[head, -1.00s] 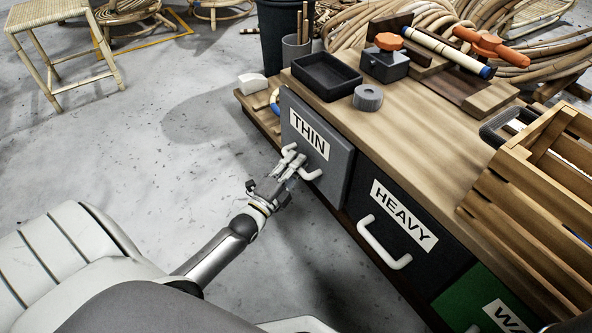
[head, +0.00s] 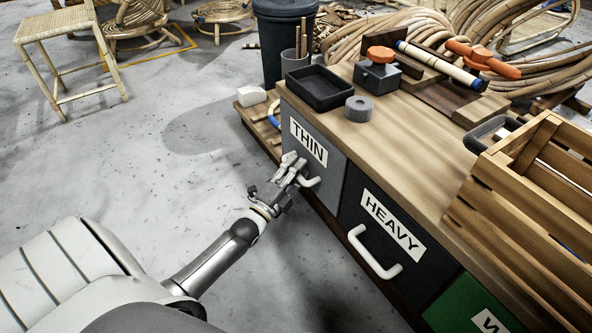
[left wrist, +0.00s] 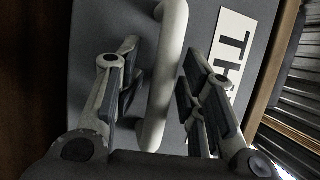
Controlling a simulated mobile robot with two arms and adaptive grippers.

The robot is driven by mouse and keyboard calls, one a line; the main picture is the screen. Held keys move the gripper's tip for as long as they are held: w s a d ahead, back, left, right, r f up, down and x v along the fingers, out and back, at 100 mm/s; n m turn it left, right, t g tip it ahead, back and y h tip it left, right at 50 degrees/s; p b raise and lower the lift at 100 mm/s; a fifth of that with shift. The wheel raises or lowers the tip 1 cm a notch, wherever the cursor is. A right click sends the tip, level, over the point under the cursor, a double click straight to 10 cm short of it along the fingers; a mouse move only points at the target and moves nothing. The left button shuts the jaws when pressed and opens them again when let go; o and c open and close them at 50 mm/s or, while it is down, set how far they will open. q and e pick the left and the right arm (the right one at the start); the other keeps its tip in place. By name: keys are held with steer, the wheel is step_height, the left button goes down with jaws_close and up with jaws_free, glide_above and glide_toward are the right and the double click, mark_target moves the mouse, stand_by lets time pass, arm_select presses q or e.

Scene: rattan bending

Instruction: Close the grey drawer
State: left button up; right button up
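The grey drawer (head: 333,168), labelled THIN, is at the left end of the wooden workbench. Its front looks about flush with the dark drawer beside it. My left gripper (head: 292,168) is at its white handle (head: 313,183). In the left wrist view, the handle (left wrist: 166,80) stands between the two fingers of my left gripper (left wrist: 160,52). The fingers are apart, with a gap showing on each side of the handle. The grey front (left wrist: 110,22) fills much of that view. My right gripper is not in view.
The dark HEAVY drawer (head: 375,210) and a green drawer (head: 468,300) lie to the right.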

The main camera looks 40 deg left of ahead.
arm_select(q)
steer(key=s+f, duration=0.2)
steer(key=s, duration=1)
steer(key=shift+f, duration=0.1)
stand_by(0.4)
